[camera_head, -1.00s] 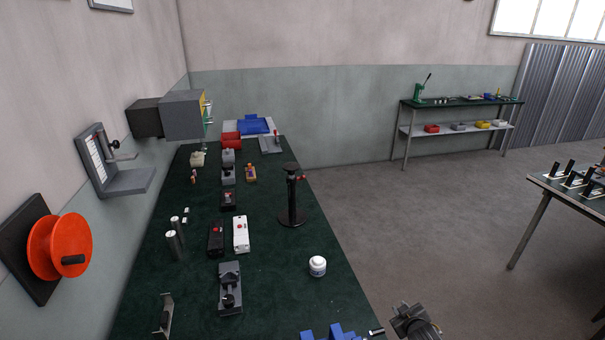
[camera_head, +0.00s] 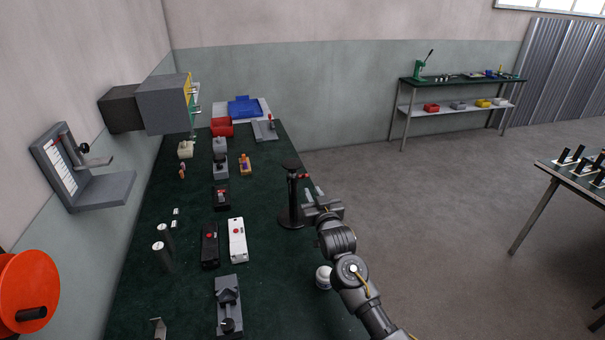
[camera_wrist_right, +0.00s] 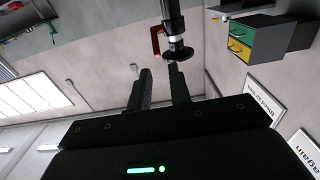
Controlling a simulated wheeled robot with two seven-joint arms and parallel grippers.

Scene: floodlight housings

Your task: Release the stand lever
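The black stand (camera_head: 291,200) stands upright on the green bench, with a round base and a flat round top. Its red lever (camera_head: 304,176) sticks out to the right just below the top. In the right wrist view the stand (camera_wrist_right: 172,12) appears upside down, with the red lever (camera_wrist_right: 155,42) beyond the fingertips. My right gripper (camera_head: 313,192) is beside the stand on its right, close to the lever. Its two fingers (camera_wrist_right: 160,70) are apart with nothing between them; the lever looks apart from them. My left gripper is not in view.
A white jar (camera_head: 323,278) stands under my right forearm. A white box (camera_head: 237,240) and a black box (camera_head: 210,245) lie left of the stand. A grey fixture (camera_head: 228,305) is nearer. The bench around the stand's base is clear.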

